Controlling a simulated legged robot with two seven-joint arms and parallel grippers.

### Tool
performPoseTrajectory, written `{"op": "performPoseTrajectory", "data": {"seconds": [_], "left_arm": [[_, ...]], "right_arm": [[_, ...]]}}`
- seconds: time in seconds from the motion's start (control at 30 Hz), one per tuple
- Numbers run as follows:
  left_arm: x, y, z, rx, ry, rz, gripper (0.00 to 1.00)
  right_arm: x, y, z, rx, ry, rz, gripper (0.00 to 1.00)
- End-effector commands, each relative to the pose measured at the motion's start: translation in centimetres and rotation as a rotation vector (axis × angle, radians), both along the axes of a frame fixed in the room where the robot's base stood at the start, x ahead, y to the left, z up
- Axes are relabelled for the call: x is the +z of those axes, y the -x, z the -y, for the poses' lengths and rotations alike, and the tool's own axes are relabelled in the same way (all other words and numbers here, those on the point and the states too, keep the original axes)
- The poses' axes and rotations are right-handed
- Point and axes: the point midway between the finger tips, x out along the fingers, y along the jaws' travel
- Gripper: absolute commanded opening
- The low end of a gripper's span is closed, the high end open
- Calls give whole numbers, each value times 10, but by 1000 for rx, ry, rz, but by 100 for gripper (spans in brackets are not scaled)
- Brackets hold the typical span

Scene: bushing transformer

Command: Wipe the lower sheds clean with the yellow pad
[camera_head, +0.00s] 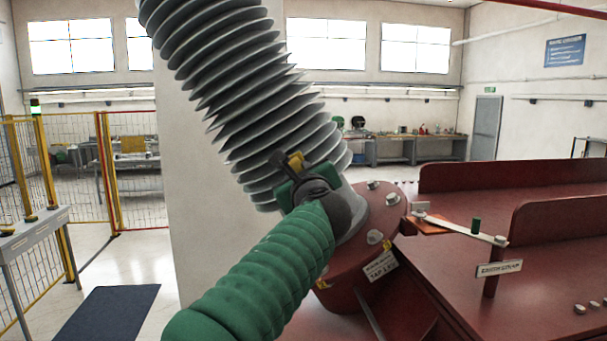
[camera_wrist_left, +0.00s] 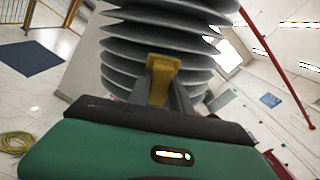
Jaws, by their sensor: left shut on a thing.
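The bushing's grey sheds (camera_head: 255,105) rise tilted up and to the left from a red turret (camera_head: 375,220) in the head view. My left gripper (camera_head: 287,163) is at the lower sheds, shut on the yellow pad (camera_head: 295,160). In the left wrist view, the left gripper (camera_wrist_left: 160,92) holds the yellow pad (camera_wrist_left: 162,64) between its fingers, in front of the lower sheds (camera_wrist_left: 165,40). The pad looks very close to the shed edges; I cannot tell whether it touches. My gripper and arm hide part of the lowest sheds. The right gripper is not in view.
The red transformer tank (camera_head: 455,265) with raised edges fills the right. A grey table (camera_head: 30,232) and yellow fence (camera_head: 130,190) are at left. Open floor lies around the dark mat (camera_head: 105,312).

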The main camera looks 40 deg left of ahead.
Motion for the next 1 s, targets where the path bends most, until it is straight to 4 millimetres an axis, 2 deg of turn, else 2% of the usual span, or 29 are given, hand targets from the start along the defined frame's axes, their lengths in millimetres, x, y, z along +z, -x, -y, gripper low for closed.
{"op": "performPoseTrajectory", "data": {"seconds": [0.03, 0.2, 0.37, 0.63, 0.83, 1.0], "left_arm": [[12, 4, -4, 6, -6, 4, 0], [28, 11, -10, 6, -6, 4, 0], [30, 13, -12, 5, -6, 3, 0], [56, 24, -20, 7, -6, 5, 0], [61, 28, -23, 6, -6, 4, 0], [77, 33, -27, 7, -5, 4, 0]], "right_arm": [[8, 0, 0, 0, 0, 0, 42], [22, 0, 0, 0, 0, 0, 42], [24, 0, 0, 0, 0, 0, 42], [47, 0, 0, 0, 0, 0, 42], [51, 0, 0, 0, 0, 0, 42], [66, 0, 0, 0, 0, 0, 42]]}}
